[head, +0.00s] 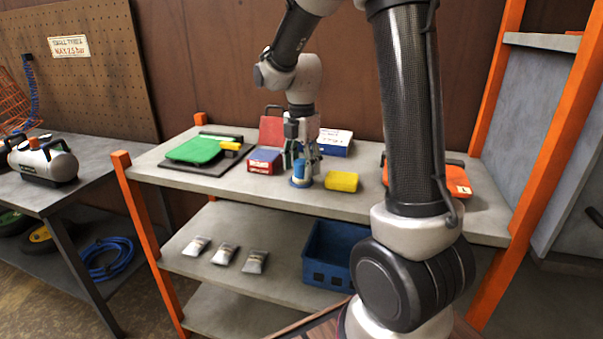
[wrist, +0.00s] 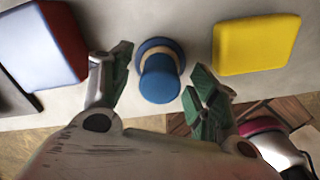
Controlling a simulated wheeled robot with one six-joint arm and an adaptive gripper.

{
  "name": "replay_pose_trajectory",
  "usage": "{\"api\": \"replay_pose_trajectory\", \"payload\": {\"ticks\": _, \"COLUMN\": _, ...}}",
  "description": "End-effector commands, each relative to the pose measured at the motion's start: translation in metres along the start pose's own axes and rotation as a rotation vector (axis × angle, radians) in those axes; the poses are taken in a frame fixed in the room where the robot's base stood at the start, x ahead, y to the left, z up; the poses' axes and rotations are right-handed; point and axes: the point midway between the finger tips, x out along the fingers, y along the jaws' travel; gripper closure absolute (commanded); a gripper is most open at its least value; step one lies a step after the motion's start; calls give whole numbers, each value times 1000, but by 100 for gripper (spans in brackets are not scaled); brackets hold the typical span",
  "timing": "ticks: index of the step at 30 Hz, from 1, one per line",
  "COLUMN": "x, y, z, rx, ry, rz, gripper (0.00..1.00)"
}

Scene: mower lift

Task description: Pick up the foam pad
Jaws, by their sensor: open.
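A yellow rounded block (head: 342,181) that looks like a foam pad lies flat on the upper shelf, right of my gripper. In the wrist view the yellow block (wrist: 256,44) is at the upper right, outside my fingers. My gripper (head: 304,164) points down, open and empty. In the wrist view its fingers (wrist: 160,80) stand either side of a blue round-based piece with a tan ring and blue knob (wrist: 160,80). This piece also shows in the head view (head: 300,172). I cannot tell whether the fingers touch it.
A red and blue box (head: 264,161) stands left of my gripper. A white and blue box (head: 335,142) is behind, an orange case (head: 456,180) at right. The shelf's front edge (head: 230,190) is close.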

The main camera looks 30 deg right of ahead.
Motion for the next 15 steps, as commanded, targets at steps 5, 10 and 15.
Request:
{"api": "replay_pose_trajectory", "payload": {"ticks": 5, "x": 0, "y": 0, "z": 0, "rx": 0, "ry": 0, "rz": 0, "gripper": 40}}
{"api": "replay_pose_trajectory", "payload": {"ticks": 10, "x": 0, "y": 0, "z": 0, "rx": 0, "ry": 0, "rz": 0, "gripper": 69}}
{"api": "replay_pose_trajectory", "payload": {"ticks": 15, "x": 0, "y": 0, "z": 0, "rx": 1, "ry": 0, "rz": 0, "gripper": 91}}
